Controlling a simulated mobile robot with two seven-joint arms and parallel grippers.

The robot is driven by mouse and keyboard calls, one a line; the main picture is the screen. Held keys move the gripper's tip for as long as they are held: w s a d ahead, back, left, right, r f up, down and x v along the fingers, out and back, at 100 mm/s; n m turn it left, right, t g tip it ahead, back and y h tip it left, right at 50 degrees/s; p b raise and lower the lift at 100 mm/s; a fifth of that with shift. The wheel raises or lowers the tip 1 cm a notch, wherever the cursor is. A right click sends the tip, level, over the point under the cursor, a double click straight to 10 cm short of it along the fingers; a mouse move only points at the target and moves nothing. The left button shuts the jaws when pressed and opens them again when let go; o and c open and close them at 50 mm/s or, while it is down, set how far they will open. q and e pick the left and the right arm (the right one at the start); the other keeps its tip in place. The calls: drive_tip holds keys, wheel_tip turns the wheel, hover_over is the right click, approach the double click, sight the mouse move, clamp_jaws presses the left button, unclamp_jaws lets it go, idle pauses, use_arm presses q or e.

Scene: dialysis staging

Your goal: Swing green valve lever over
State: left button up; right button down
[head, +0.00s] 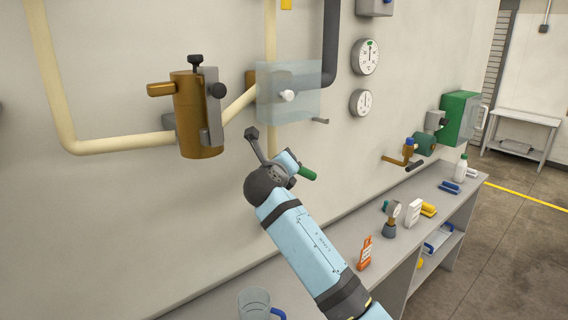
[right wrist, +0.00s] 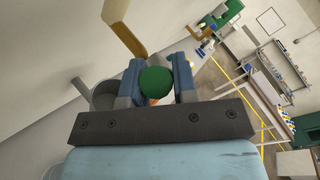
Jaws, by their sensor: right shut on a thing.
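The green valve lever (head: 307,173) sticks out to the right from behind my right gripper (head: 287,160), in front of the wall below a clear panel. In the right wrist view the lever's round green end (right wrist: 156,81) sits between the two blue-grey fingers of my right gripper (right wrist: 157,88), which is shut on it. The valve body behind the lever is mostly hidden by my gripper and wrist. My left gripper is in neither view.
A brass filter housing (head: 190,120) stands out from the wall at left. A clear panel (head: 310,95) hangs just above my gripper. A long grey bench (head: 345,225) runs below, holding an orange tag (head: 365,252), a gauge (head: 392,212) and a white bottle (head: 461,168).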

drive_tip(key=c, duration=0.9)
unclamp_jaws()
drive_tip(key=b+v, duration=0.1)
drive_tip(key=v, duration=0.6)
drive_tip(key=shift+s, duration=0.25)
drive_tip(key=shift+a, duration=0.1)
